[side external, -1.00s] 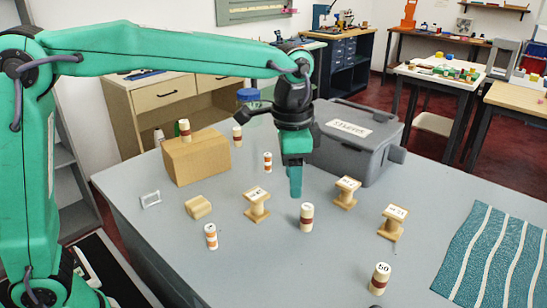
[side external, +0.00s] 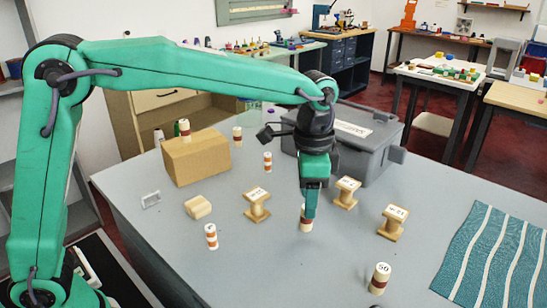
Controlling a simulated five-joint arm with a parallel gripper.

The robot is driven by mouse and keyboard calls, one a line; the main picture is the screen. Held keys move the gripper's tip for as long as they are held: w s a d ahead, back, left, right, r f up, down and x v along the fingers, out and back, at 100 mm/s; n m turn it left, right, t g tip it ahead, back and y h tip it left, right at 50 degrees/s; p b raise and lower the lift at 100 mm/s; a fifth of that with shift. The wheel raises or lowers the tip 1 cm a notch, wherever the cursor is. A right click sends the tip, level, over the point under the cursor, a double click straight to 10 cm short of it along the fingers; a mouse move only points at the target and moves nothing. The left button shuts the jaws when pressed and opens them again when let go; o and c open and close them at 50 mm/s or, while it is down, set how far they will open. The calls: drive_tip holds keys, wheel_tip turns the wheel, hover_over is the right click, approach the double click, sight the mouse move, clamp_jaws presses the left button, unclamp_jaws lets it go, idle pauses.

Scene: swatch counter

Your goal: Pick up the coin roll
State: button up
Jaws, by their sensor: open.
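Several cream coin rolls with brown or orange bands stand upright on the grey counter. One coin roll with a brown band (side external: 304,226) is at mid-counter, its upper part largely hidden by my gripper (side external: 310,213). My gripper is open and points down at this roll, with its fingers overlapping it in the view; I cannot tell whether they touch it. Another roll (side external: 380,278) marked 50 stands at the front right. An orange-banded roll (side external: 211,237) stands at the left, and a smaller one (side external: 267,161) stands farther back.
Wooden spool-like stands (side external: 257,205) sit left and right of my gripper, two of them on the right (side external: 392,222). A cardboard box (side external: 196,158) with a roll on top and a grey lidded bin (side external: 375,150) stand behind. A teal striped cloth (side external: 490,260) lies at right.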

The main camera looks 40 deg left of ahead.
drive_tip(key=shift+f, duration=0.1)
drive_tip(key=shift+w+a+f, duration=0.1)
drive_tip(key=shift+f, duration=2.45)
clamp_jaws()
